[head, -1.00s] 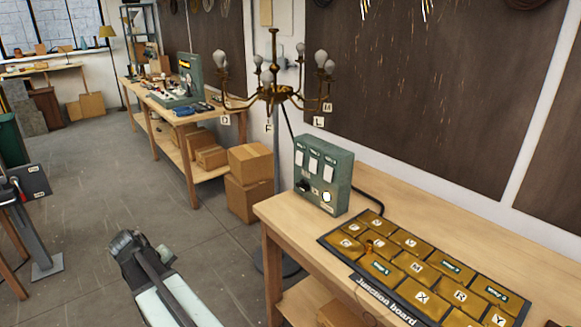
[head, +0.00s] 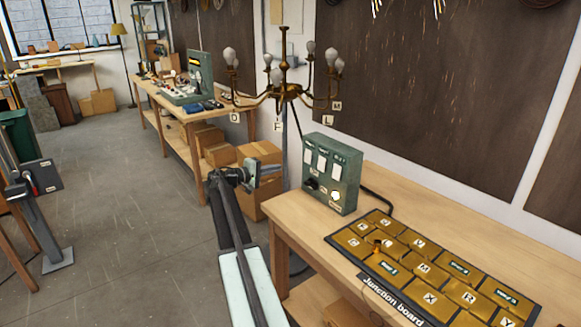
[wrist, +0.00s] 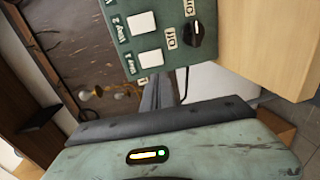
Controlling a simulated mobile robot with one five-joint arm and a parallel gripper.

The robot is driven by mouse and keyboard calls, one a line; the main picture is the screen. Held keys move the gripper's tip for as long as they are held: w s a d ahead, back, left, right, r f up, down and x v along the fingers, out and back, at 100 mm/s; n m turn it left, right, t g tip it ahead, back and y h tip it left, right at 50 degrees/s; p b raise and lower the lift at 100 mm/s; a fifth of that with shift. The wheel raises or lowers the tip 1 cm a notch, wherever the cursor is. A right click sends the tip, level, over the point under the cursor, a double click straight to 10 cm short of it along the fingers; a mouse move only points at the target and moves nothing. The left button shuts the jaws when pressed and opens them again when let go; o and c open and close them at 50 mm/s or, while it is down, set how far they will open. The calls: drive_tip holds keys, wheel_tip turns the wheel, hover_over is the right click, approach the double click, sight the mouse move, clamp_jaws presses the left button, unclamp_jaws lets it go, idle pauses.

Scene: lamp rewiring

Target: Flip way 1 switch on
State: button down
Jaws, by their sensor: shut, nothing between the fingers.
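The green switch box (head: 331,173) stands upright on the near bench's left end. Its front carries three white rocker switches, a black knob and a pale round lamp. I cannot tell which way each rocker is set.
The junction board (head: 425,268) with brass tiles lies on the bench, right of the box. A brass chandelier (head: 284,90) hangs above and behind the box. Cardboard boxes (head: 258,180) stand beyond my gripper.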

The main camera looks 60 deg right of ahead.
sight(307, 162)
drive_tip(key=b+x, duration=0.1)
drive_tip(key=x, duration=1.2)
drive_tip(key=shift+d, duration=0.2)
drive_tip(key=shift+s+d+f+b, duration=0.1)
drive_tip(key=shift+s+b, duration=0.05)
drive_tip(key=shift+b, duration=0.25)
drive_tip(key=f+b+v, duration=0.1)
drive_tip(key=f+v, duration=0.2)
drive_tip(key=v, duration=1)
drive_tip(key=shift+w+a+f+b, duration=0.2)
drive_tip(key=shift+a+b, duration=0.2)
drive_tip(key=shift+a, duration=0.15)
